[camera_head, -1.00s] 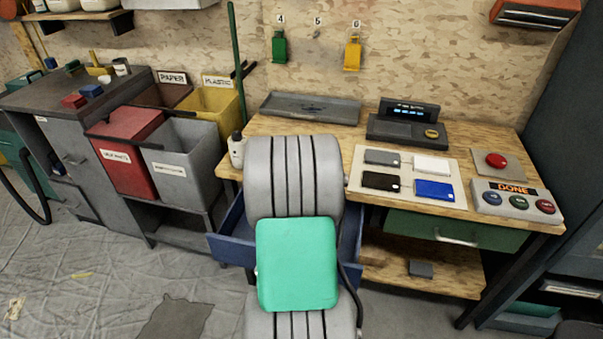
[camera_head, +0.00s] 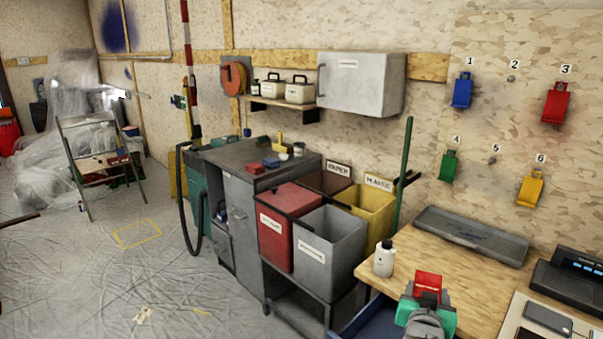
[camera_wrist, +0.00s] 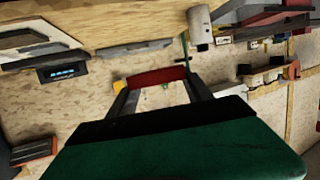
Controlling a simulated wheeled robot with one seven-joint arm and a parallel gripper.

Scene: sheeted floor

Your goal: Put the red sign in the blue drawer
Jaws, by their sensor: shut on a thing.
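A red sign (camera_head: 428,281) with pale lettering is gripped upright in my gripper (camera_head: 430,296) at the bottom right of the head view. In the wrist view, the red sign (camera_wrist: 158,76) spans the tips of the two dark fingers, which are shut on it. The blue drawer (camera_head: 372,321) stands open below the workbench's left front edge. Only part of the drawer shows at the bottom of the head view, left of my gripper. The drawer is not clearly seen in the wrist view. The inside of the drawer is mostly out of frame.
The wooden workbench (camera_head: 455,262) carries a white bottle (camera_head: 384,259), a grey tray (camera_head: 472,236) and a dark display device (camera_head: 570,275). Left of it stand a red bin (camera_head: 287,225) and a grey bin (camera_head: 330,247). Coloured tags, including a red one (camera_head: 556,102), hang on the wall.

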